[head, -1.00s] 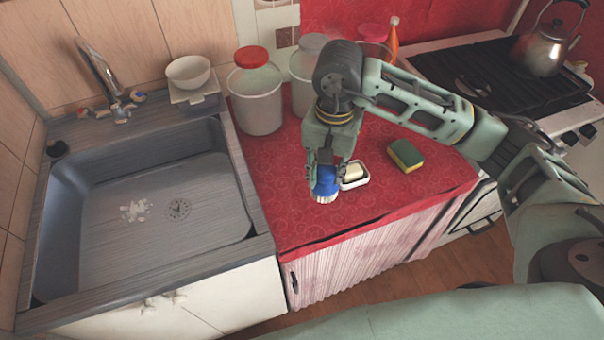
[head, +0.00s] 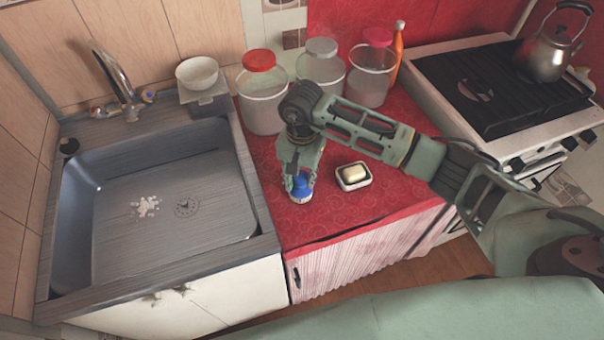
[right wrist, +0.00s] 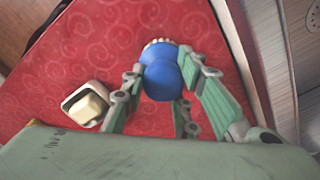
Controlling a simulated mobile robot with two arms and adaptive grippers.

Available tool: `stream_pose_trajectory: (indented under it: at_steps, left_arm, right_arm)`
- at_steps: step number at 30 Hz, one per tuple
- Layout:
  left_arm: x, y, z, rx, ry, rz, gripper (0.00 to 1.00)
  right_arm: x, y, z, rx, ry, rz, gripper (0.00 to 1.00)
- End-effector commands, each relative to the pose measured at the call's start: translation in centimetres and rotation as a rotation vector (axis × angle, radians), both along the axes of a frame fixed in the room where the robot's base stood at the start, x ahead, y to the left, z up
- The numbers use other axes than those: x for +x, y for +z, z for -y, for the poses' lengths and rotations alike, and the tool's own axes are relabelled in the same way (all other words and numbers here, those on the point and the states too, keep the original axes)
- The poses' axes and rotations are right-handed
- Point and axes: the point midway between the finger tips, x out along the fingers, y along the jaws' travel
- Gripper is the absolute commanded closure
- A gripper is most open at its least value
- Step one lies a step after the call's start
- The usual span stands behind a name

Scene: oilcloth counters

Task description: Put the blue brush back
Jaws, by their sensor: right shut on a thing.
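The blue brush (head: 302,188) has a rounded blue handle and pale bristles at its lower end. My right gripper (head: 299,178) is shut on it, bristles down, over the red counter close to the sink's right edge. I cannot tell whether the bristles touch the cloth. In the right wrist view the blue handle (right wrist: 163,80) is between the fingers, with a few bristles showing beyond it. My left gripper is not in view.
A white dish with a soap bar (head: 354,173) stands right of the brush. Lidded jars (head: 262,100) and an orange bottle (head: 397,52) line the back. The sink (head: 75,220) is left, the stove (head: 500,120) right. Red cloth is clear in front of the dish.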

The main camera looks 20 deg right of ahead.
Motion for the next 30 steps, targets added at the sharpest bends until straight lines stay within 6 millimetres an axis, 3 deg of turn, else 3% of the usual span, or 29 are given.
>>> stream_pose_trajectory:
  at_steps: [7,8,13,23,26,30]
  left_arm:
    - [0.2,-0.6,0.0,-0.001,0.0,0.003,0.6]
    - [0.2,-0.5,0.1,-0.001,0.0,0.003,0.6]
    - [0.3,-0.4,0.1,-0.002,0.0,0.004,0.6]
    - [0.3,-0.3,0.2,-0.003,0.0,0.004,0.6]
    - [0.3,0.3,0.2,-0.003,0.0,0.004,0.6]
    - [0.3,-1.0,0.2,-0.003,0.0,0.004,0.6]
  right_arm:
    - [0.0,-0.5,0.0,-0.001,0.0,0.001,0.93]
    - [0.0,-0.3,0.0,-0.001,0.0,0.001,0.7]
    - [0.0,-0.3,0.0,0.0,0.0,0.0,0.55]
    - [0.0,-0.2,0.0,0.0,0.0,0.0,0.54]
    - [0.0,0.4,0.0,0.001,-0.001,-0.001,0.54]
    - [0.2,2.4,0.0,0.001,0.001,0.007,0.54]
